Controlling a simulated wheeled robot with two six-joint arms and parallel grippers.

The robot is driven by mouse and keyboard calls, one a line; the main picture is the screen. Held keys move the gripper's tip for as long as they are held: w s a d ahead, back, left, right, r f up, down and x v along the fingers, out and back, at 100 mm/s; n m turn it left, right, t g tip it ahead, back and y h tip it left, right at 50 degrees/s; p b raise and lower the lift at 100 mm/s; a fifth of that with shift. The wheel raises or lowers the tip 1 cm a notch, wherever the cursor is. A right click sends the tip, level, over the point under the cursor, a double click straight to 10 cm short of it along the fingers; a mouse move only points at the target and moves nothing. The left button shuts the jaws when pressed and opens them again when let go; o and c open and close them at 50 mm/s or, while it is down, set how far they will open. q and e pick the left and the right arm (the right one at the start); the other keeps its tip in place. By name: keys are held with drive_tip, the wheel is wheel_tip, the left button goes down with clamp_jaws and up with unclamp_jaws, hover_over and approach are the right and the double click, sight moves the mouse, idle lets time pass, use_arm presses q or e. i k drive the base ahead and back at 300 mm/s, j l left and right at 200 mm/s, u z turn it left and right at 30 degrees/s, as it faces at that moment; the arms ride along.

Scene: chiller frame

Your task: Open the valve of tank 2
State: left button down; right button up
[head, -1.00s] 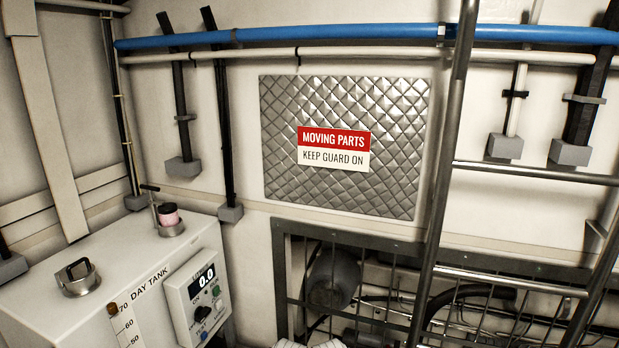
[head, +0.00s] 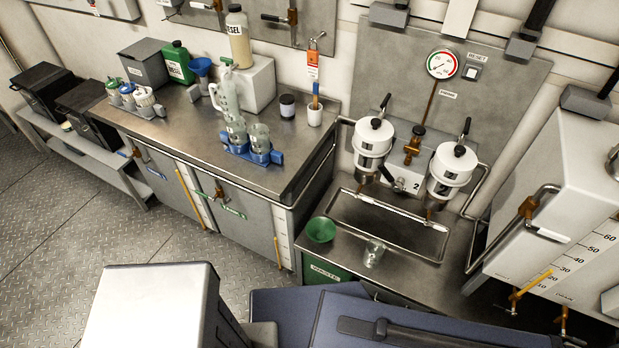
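Two grey cabinet-like tanks stand under the steel bench, each with a yellow level tube. The left tank (head: 166,174) has a small blue label and a brass valve (head: 136,151) at its top. The right tank (head: 247,222) has a small green label and a brass valve (head: 219,194) at its top. The label text is too small to read, so I cannot tell for sure which is tank 2. Whether the valves are open or shut is too small to tell. Neither of my grippers is in view.
Two white filter housings (head: 372,140) (head: 451,170) with a "2" plate between them stand above a drip tray (head: 388,222). A green funnel (head: 321,229) and glass beaker (head: 374,253) sit in front. A white tank (head: 560,180) is at right. Floor at left is clear.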

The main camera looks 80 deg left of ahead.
sight(205, 196)
drive_tip(key=u, duration=3.4)
drive_tip(key=i+j, duration=1)
